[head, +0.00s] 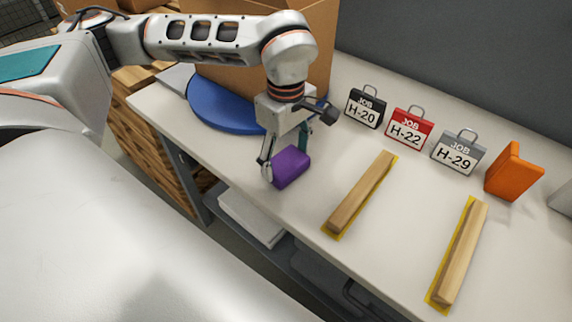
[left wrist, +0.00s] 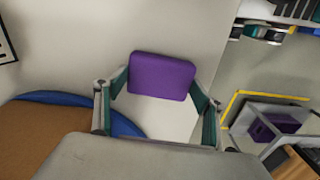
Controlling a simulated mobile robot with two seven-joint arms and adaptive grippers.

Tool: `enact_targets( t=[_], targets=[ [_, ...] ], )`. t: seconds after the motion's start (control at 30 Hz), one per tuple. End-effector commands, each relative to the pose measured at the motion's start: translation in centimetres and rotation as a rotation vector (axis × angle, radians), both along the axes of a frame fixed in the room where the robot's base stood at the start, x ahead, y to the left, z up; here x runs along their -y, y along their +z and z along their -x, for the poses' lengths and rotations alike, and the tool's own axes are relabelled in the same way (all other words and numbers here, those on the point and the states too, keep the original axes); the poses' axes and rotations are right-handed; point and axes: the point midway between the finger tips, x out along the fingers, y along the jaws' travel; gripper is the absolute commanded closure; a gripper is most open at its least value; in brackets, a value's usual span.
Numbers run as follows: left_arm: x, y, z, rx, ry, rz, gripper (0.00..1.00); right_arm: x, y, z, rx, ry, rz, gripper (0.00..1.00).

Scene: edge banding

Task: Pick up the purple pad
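The purple pad (head: 291,168) lies on the white bench top near its front edge. My left gripper (head: 285,155) points down over it, with one finger at the pad's left side and the other behind it. In the left wrist view, the purple pad (left wrist: 162,76) shows between and just beyond the teal-lined fingertips of my left gripper (left wrist: 161,80). The fingers are spread wide; I cannot tell whether they touch the pad's sides. My right gripper is not in view.
A blue round turntable (head: 215,108) carries a cardboard box (head: 318,45) behind my arm.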

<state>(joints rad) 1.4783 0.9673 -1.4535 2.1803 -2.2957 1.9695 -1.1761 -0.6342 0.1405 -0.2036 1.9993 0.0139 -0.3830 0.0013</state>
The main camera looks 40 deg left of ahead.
Motion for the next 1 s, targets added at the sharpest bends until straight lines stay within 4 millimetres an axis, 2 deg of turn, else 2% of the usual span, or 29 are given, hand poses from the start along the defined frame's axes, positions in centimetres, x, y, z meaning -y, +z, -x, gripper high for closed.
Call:
enact_targets(
  t=[0.37, 0.57, 0.77, 1.0],
  targets=[
    [0.0, 0.2, 0.0, 0.0, 0.0, 0.0, 0.46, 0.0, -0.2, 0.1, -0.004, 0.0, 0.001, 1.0],
    [0.0, 1.9, -0.1, 0.002, 0.001, 0.0, 0.46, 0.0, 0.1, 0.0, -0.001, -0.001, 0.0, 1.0],
    [0.0, 6.1, -0.2, 0.008, 0.001, 0.0, 0.46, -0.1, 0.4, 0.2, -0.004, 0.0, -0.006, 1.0],
    [0.0, 12.9, -0.1, 0.007, 0.001, 0.0, 0.46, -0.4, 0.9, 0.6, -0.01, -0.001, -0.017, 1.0]
  ],
)
